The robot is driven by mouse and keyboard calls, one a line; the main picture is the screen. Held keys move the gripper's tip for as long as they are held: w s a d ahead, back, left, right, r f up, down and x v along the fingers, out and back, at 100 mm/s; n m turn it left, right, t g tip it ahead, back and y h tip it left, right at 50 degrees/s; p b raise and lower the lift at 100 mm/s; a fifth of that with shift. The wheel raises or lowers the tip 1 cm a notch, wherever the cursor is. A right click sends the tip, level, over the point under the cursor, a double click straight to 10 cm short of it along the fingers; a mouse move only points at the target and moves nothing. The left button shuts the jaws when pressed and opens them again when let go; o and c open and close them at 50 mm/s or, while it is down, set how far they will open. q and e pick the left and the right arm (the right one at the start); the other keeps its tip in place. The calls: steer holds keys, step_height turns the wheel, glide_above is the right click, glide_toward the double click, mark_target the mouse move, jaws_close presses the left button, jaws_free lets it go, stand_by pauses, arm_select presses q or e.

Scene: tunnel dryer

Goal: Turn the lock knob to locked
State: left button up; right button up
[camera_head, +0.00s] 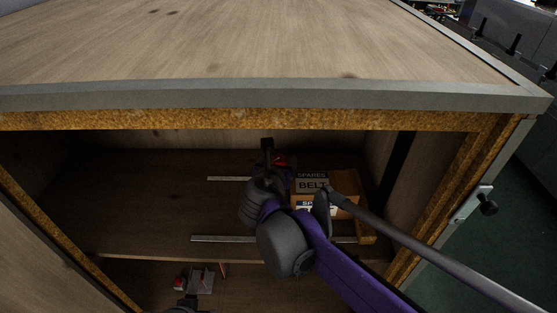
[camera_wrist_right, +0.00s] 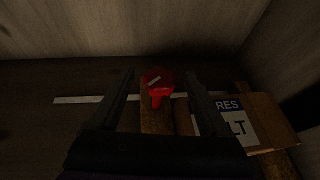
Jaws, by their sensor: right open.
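A red knob (camera_wrist_right: 157,78) with a pale mark slanting up to the right shows in the right wrist view. It sits at the far end of a narrow wooden block (camera_wrist_right: 157,120) on the shelf. In the head view the red part (camera_head: 281,161) is mostly hidden behind my right gripper (camera_head: 267,146). My right gripper is open, with its two dark fingers (camera_wrist_right: 161,78) to the left and right of the knob; I cannot tell whether they touch it. A dark part of my left gripper (camera_head: 187,302) shows at the bottom edge, its fingers unclear.
The wooden cabinet top (camera_head: 260,40) overhangs the shelf (camera_head: 130,200). Beside my right gripper stands a box labelled SPARES BELT (camera_head: 312,182). Metal strips (camera_head: 215,239) lie on the shelf. A grey-and-red item (camera_head: 200,281) is below. A black knob (camera_head: 487,207) sits on the right outer side.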

jaws_close()
stand_by(0.5)
steer(key=shift+w+a+m+h, duration=0.1)
steer(key=shift+m+h, duration=0.2)
steer(key=shift+h, duration=0.1)
steer(key=m+h, duration=0.1)
steer(key=m+g+h+p, duration=0.1)
steer(key=shift+a+m+h, duration=0.2)
steer(key=shift+m+h, duration=0.1)
steer(key=shift+h, duration=0.1)
steer(key=shift+w+a+m+g+h+p, duration=0.1)
steer(key=shift+m+g+h+p, duration=0.25)
steer(key=shift+m+g+h, duration=0.5)
steer(key=shift+w+a+m+g+h+p, duration=0.1)
steer(key=shift+m+g+h+p, duration=0.35)
steer(key=shift+m+h, duration=0.7)
steer(key=shift+d, duration=0.1)
jaws_free()
